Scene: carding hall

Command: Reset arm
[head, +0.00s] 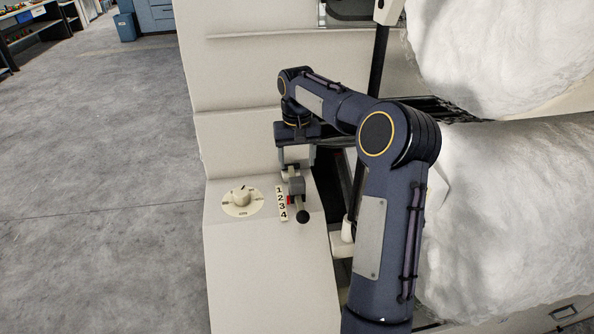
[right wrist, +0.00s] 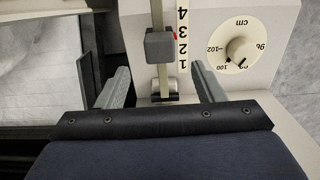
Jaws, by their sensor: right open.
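A sloped cream panel (head: 265,285) carries a lever rod with a grey sliding block (head: 296,186) and a black end knob (head: 302,216). A number strip (head: 281,203) marked 1 to 4 runs beside it, with a red mark near the 3. The block also shows in the right wrist view (right wrist: 160,46), with the strip (right wrist: 183,38) upside down. My right gripper (head: 293,167) is over the far end of the rod. In the right wrist view my right gripper (right wrist: 160,68) is open, its fingers apart on either side of the rod, gripping nothing. My left gripper is out of view.
A round dial (head: 242,200) sits left of the strip; it also shows in the right wrist view (right wrist: 239,52). Large white fibre rolls (head: 520,210) fill the right side. A black upright post (head: 378,60) stands beyond my arm. Grey floor (head: 100,150) at left is clear.

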